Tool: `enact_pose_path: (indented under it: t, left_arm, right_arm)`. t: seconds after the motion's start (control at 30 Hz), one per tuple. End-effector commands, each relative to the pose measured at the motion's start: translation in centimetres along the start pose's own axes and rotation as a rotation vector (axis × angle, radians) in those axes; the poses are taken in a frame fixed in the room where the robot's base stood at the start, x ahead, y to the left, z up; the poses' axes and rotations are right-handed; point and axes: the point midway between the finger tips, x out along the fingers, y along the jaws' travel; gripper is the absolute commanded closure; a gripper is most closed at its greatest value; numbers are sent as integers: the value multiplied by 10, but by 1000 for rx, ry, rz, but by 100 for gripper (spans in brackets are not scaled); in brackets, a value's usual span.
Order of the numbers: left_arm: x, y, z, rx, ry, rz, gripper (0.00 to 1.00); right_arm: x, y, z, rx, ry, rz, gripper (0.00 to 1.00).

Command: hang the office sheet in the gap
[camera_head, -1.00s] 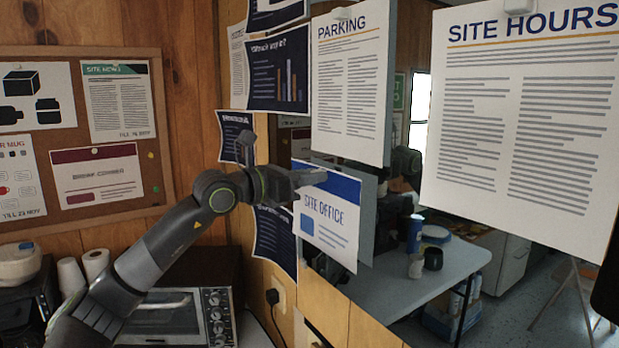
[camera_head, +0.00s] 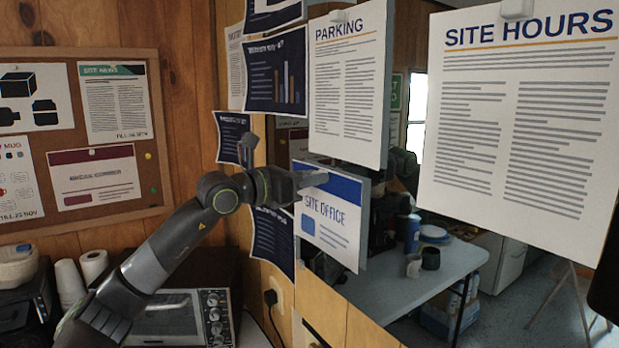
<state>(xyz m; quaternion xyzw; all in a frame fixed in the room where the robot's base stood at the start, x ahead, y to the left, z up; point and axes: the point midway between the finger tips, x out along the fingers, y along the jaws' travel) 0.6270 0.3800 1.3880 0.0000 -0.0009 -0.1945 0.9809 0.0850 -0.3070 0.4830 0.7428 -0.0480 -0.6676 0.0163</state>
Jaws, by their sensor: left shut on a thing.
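The office sheet (camera_head: 325,228) is white with a blue top band and reads "SITE OFFICE". It stands nearly upright in the middle of the view, below the "PARKING" sheet (camera_head: 347,90). My left gripper (camera_head: 314,180) is shut on its upper part; the fingertips cover some of the blue band. A grey strip shows along the sheet's right side. Whether the sheet touches the surface behind it, I cannot tell. A gap (camera_head: 405,170) lies between the "PARKING" sheet and the larger "SITE HOURS" sheet (camera_head: 520,130). My right gripper is not in view.
White clips sit at the top of the "PARKING" and "SITE HOURS" sheets. Dark posters (camera_head: 275,75) hang close left of them. A table (camera_head: 385,290) with mugs shows behind the gap. A cork board (camera_head: 155,195) and a toaster oven (camera_head: 170,320) are at left.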

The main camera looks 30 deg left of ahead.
Motion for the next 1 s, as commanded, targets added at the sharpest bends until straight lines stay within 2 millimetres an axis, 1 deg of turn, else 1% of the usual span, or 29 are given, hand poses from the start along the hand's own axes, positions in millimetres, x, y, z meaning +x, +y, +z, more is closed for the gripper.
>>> enact_pose_path:
  t: [0.73, 1.0]
  left_arm:
    - [9, 0, 0, -1, 0, -1, 100]
    - [9, 0, 0, 0, 0, 0, 100]
  right_arm:
    - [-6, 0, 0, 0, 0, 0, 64]
    - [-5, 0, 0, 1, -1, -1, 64]
